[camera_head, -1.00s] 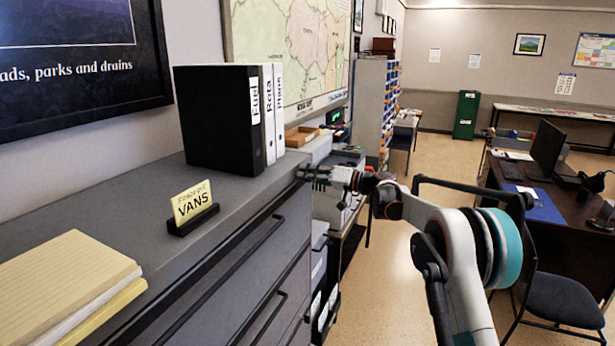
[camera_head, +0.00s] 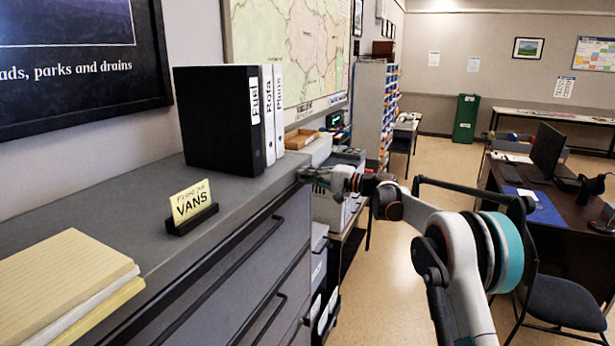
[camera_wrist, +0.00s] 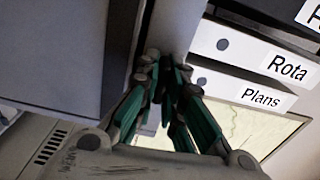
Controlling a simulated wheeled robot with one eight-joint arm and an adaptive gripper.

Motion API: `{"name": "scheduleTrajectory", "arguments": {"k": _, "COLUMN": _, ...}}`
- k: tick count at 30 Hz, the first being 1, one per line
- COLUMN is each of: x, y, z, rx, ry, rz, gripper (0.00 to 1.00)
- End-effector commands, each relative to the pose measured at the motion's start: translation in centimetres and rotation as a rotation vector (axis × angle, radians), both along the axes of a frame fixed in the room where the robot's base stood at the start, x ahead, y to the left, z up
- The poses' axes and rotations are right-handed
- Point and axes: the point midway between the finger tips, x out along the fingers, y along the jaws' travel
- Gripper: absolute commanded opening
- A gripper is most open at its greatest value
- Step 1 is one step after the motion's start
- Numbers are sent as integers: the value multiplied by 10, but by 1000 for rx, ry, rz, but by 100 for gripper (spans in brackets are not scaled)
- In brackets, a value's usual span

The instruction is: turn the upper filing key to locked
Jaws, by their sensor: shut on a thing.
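The grey filing cabinet (camera_head: 262,238) stands along the left wall, its drawer fronts facing right. My gripper (camera_head: 305,177) is at the far upper corner of the cabinet's front, just below the top edge. In the wrist view, my gripper (camera_wrist: 168,78) has its green-padded fingers closed together at the tips, against the cabinet's grey face. The upper filing key cannot be made out in either view; the fingers hide the spot where they meet. I cannot tell the key's angle.
Binders (camera_head: 225,118) marked Fuel, Rota and Plans stand on the cabinet top near my gripper. A VANS sign (camera_head: 190,207) and yellow pads (camera_head: 65,285) lie nearer. A printer (camera_head: 335,205) is beyond the cabinet. Open floor (camera_head: 385,300) lies to the right, with a chair (camera_head: 560,300).

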Motion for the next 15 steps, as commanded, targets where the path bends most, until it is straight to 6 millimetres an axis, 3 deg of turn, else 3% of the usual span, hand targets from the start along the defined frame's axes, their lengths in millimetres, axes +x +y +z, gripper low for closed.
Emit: {"name": "scheduleTrajectory", "arguments": {"k": 15, "x": 1, "y": -1, "z": -1, "rx": 19, "ry": 54, "rz": -2, "gripper": 0}}
